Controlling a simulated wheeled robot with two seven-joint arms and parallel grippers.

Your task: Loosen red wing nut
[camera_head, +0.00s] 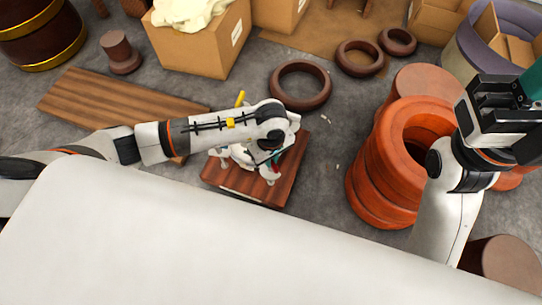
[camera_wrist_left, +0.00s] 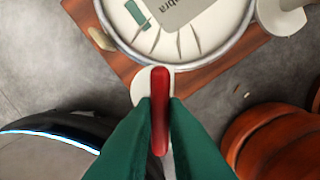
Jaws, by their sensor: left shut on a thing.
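The red wing nut (camera_wrist_left: 160,82) stands upright in the left wrist view, seen edge-on between the green fingers of my left gripper (camera_wrist_left: 160,108). The gripper is shut on it. Below it is a white round foot or lug, partly hidden by the fingers. Beyond it lies a round, pale-topped apparatus (camera_wrist_left: 190,45) with a metal rim. In the head view my left arm reaches over this white apparatus (camera_head: 240,155), hiding most of it, and a bit of red shows at the gripper. My right gripper (camera_head: 500,105) is raised at the right; its fingertips are unclear.
The apparatus stands on a reddish wooden board (camera_head: 230,188) on the grey floor. Stacked orange rings (camera_head: 372,180) stand to the right, below my right arm. A brown ring (camera_head: 300,85) lies behind the board. A plank (camera_head: 110,100) and cardboard boxes (camera_head: 200,45) lie farther back.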

